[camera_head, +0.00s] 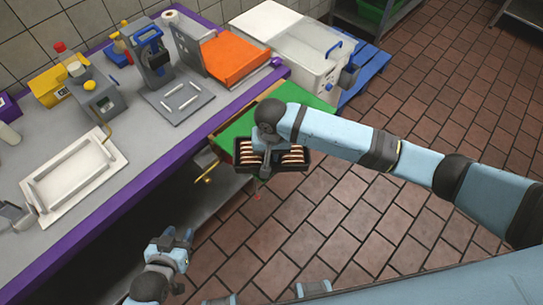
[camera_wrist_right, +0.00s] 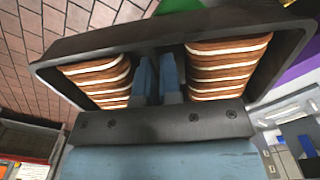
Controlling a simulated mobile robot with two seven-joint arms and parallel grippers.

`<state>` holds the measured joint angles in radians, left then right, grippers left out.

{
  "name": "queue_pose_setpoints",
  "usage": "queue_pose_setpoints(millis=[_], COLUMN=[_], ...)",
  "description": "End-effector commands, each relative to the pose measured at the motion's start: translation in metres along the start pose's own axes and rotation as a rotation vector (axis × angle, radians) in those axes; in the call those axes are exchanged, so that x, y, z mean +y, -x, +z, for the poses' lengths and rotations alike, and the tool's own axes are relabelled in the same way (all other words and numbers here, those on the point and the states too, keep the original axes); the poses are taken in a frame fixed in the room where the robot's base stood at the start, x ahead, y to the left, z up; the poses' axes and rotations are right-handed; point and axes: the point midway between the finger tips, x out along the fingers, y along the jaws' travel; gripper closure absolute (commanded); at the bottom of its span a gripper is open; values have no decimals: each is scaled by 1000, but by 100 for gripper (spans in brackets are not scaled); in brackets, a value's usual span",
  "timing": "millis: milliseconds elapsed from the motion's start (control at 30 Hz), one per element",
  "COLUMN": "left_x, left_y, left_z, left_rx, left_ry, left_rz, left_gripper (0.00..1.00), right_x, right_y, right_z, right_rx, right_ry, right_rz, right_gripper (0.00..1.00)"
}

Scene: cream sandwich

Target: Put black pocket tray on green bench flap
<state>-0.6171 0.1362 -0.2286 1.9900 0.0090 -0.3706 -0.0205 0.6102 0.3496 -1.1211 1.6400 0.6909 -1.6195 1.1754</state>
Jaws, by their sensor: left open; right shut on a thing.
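The black pocket tray (camera_head: 304,166) carries stacks of brown-and-cream sandwiches and is at the front edge of the green bench flap (camera_head: 239,127) in the head view. My right gripper (camera_head: 265,161) is shut on the tray. The right wrist view shows the tray (camera_wrist_right: 150,38) close up, with the right gripper's blue fingers (camera_wrist_right: 158,80) between two sandwich stacks (camera_wrist_right: 228,68). Whether the tray touches the flap is hidden by my right arm. A bit of green flap (camera_wrist_right: 178,5) shows beyond the tray's rim. My left gripper (camera_head: 178,240) is open and empty, low in front of the bench.
The grey bench (camera_head: 150,137) has a purple edge. On it are a white tray (camera_head: 75,176), a grey press (camera_head: 155,60) and an orange board (camera_head: 235,58). A white bin (camera_head: 305,60) stands behind the flap on a blue pallet (camera_head: 368,65).

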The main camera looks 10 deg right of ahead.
Motion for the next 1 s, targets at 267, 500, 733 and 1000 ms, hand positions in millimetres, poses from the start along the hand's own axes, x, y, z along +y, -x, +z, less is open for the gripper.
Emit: queue_pose_setpoints(millis=[267, 500, 733, 1000], left_x=[-2, -2, -1, 0], left_y=[1, 1, 1, 1], left_z=[-1, -1, -1, 0], left_rx=[0, 0, 0, -1], left_ry=[0, 0, 1, 1], left_rz=[-3, -3, -3, -1], left_gripper=[57, 57, 57, 57], right_x=[0, 0, 0, 0], right_y=[-26, -26, -28, -23], right_z=[0, 0, 0, 0], right_rx=[0, -1, -1, 0], right_ry=[0, 0, 0, 0], right_rz=[0, 0, 0, -1], right_gripper=[100, 100, 69, 69])
